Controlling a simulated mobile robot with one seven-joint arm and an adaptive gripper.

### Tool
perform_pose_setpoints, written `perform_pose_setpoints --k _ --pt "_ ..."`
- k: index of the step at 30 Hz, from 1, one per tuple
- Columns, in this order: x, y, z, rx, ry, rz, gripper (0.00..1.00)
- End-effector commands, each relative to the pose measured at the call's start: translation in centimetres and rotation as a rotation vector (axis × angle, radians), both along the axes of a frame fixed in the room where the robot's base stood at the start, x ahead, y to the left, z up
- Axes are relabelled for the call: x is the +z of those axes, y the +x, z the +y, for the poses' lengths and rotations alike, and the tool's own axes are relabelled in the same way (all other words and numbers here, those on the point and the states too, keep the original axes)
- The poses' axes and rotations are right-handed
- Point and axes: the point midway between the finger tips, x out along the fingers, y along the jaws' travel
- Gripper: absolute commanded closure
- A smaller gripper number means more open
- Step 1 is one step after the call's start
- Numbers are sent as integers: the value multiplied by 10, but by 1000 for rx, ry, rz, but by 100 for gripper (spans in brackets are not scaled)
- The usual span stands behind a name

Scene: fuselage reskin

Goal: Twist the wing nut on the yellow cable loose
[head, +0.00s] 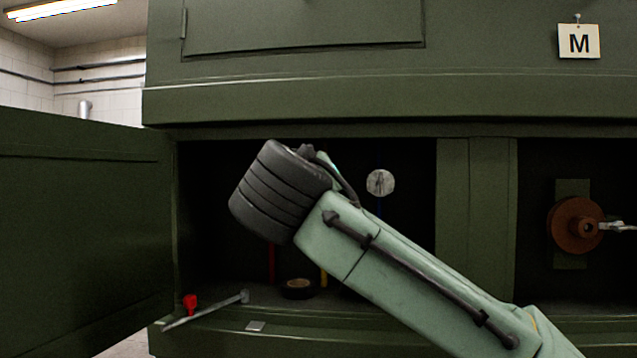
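A short stretch of the yellow cable (323,277) shows below my arm, inside the dark open compartment. Its upper part and its wing nut are hidden behind my arm. A red cable (271,263) hangs to its left. To the right, a round grey disc (380,182) with a darker mark at its middle sits above a thin blue cable (379,208). My arm reaches from the lower right across the compartment opening. Its dark ribbed joint is in front of the opening, and my gripper's fingers cannot be seen.
A dark tape roll (297,289) lies on the compartment floor. A grey bar-like tool (207,310) and a small red item (190,303) lie at the front ledge. An open green door (80,230) stands left. A brown wheel (575,225) sits in the right compartment.

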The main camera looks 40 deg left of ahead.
Motion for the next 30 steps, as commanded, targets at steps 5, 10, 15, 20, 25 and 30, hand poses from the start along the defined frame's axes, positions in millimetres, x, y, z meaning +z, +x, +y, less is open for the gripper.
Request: perform_pose_setpoints --k 5,10,15,20,25,30 --pt "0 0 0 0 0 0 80" --pt "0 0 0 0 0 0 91" --pt "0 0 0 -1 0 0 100" --pt "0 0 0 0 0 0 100" --pt "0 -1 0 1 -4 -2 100" --pt "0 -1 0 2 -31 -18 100"
